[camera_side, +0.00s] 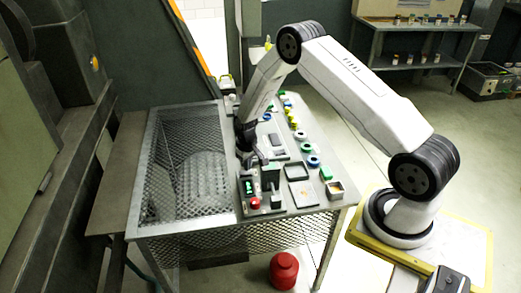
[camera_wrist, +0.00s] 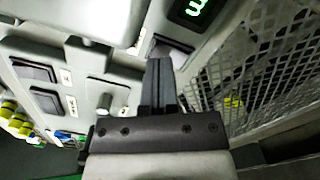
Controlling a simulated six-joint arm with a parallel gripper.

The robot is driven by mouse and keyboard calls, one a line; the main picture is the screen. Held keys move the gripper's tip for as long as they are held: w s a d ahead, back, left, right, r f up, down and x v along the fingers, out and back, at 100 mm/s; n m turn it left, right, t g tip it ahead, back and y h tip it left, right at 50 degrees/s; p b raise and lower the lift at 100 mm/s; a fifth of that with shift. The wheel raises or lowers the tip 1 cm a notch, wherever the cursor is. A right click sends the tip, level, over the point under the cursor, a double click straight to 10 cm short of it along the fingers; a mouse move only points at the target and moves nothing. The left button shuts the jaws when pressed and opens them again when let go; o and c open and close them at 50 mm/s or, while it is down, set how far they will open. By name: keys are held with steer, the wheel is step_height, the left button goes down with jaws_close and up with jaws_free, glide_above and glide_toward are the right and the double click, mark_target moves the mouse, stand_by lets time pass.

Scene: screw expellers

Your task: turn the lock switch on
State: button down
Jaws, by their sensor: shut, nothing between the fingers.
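My gripper (camera_side: 262,158) is over the control panel on the mesh-sided table in the side view. In the wrist view its dark fingers (camera_wrist: 160,65) are together with nothing between them. The tips are close to a dark part (camera_wrist: 168,48) below a green-lit display (camera_wrist: 194,8); I cannot tell whether they touch it.
A green display (camera_side: 249,186) and a red button (camera_side: 254,203) sit at the panel's near end in the side view. Upright blocks (camera_side: 270,178) stand beside them. Wire mesh (camera_wrist: 260,70) borders the panel. A red canister (camera_side: 284,270) stands on the floor.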

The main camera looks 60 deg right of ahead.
mark_target(248, 174)
steer(key=shift+r, duration=2.8)
steer(key=s+a+r+n+t, duration=0.1)
steer(key=s+a+r, duration=0.3)
steer(key=r, duration=0.2)
steer(key=s+a+r+n, duration=0.1)
steer(key=s+a+r, duration=0.3)
steer(key=a+r, duration=0.15)
steer(key=s+a+r, duration=0.2)
steer(key=s, duration=0.3)
steer(key=s+a+r+n+t, duration=0.1)
steer(key=s+a+r, duration=0.1)
steer(key=s, duration=0.3)
steer(key=shift+s+a+r+t, duration=0.2)
steer(key=shift+s+a+t, duration=0.1)
